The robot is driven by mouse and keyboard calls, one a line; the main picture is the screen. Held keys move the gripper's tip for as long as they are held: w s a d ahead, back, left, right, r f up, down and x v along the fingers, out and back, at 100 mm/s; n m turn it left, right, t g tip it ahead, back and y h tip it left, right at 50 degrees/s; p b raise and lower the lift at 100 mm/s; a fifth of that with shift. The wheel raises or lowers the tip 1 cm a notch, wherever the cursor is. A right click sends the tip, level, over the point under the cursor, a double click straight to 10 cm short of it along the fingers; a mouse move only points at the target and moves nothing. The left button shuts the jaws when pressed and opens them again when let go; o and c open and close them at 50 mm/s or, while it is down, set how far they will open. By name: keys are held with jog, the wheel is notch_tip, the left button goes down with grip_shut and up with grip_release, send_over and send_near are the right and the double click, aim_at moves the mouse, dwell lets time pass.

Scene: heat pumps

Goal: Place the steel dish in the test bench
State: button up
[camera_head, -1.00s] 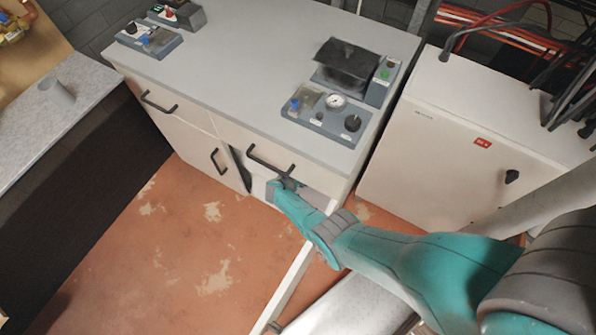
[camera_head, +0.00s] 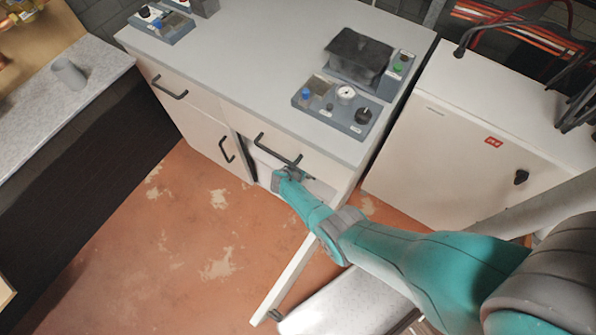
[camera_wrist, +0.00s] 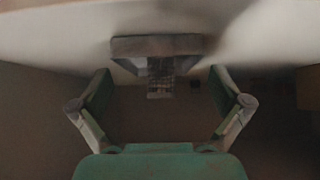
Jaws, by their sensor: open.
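In the head view my gripper (camera_head: 290,174) is at the cupboard opening (camera_head: 262,170) in the front of the grey-topped bench (camera_head: 235,75), just below a black drawer handle. In the wrist view the two fingers of my gripper (camera_wrist: 160,82) are spread apart with nothing between them. A blurred dark grey block with a stepped lower part (camera_wrist: 157,47) shows ahead of them, under a pale surface; I cannot tell what it is. No steel dish can be made out for certain. Much of the cupboard inside is dark or hidden behind my arm.
The cupboard door (camera_head: 290,275) stands swung open beside my arm. Small instrument units (camera_head: 335,108) with knobs and a black-topped box (camera_head: 358,55) stand on the bench. A grey cup (camera_head: 69,74) sits on the left counter (camera_head: 95,62). A white cabinet (camera_head: 455,150) stands at right.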

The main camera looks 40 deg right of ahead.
jog(key=v, duration=1.1)
jog(key=shift+r, duration=0.2)
jog(key=shift+s+a, duration=0.15)
jog(key=shift+a, duration=0.1)
